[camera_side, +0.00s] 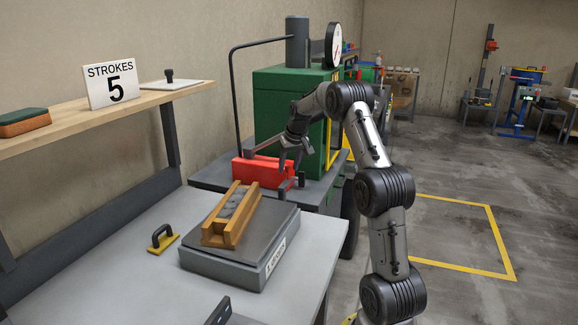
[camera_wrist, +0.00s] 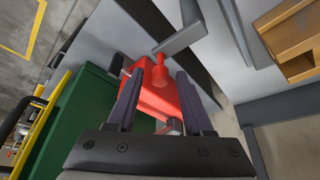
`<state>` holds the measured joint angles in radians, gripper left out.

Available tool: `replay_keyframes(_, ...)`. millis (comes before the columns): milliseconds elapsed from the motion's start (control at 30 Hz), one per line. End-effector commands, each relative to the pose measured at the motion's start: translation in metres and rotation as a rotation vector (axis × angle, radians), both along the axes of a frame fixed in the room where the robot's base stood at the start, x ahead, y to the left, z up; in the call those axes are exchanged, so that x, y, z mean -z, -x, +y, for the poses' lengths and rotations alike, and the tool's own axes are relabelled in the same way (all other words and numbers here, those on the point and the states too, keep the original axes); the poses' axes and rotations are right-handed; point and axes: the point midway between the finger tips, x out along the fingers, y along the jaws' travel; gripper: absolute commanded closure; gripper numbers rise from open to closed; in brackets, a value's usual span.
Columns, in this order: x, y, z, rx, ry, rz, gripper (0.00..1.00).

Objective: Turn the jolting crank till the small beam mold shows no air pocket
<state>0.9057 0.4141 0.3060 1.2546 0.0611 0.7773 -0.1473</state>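The small beam mold (camera_side: 231,229) is a wooden trough with lumpy grey fill. It sits on the dark top of the grey jolting table (camera_side: 226,270); its edge shows in the wrist view (camera_wrist: 292,42). I cannot make out any air pocket. In the wrist view the crank shows as a grey arm (camera_wrist: 185,38) with an upright red handle (camera_wrist: 160,76). My gripper (camera_side: 290,163) is open above the crank's side of the table. In the wrist view its fingers (camera_wrist: 158,92) stand apart on either side of the handle, with gaps visible; contact is not visible.
A red box (camera_side: 250,172) and green machine (camera_side: 275,105) stand close behind my gripper. A "STROKES 5" sign (camera_side: 111,85) and a sponge (camera_side: 24,122) are on the shelf (camera_side: 60,130).

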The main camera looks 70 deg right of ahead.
Motion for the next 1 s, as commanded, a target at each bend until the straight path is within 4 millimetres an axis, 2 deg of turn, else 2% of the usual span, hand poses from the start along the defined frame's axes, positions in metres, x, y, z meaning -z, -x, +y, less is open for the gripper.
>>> replay_keyframes(33,0.000,0.000,0.000,0.000,0.000,0.000,0.60)
replay_keyframes(267,0.000,0.000,0.000,0.000,0.000,0.000,1.00)
replay_keyframes(667,-0.001,0.001,0.000,0.022,0.000,0.000,1.00)
replay_keyframes(1000,-0.001,0.011,0.003,0.208,0.000,0.000,1.00)
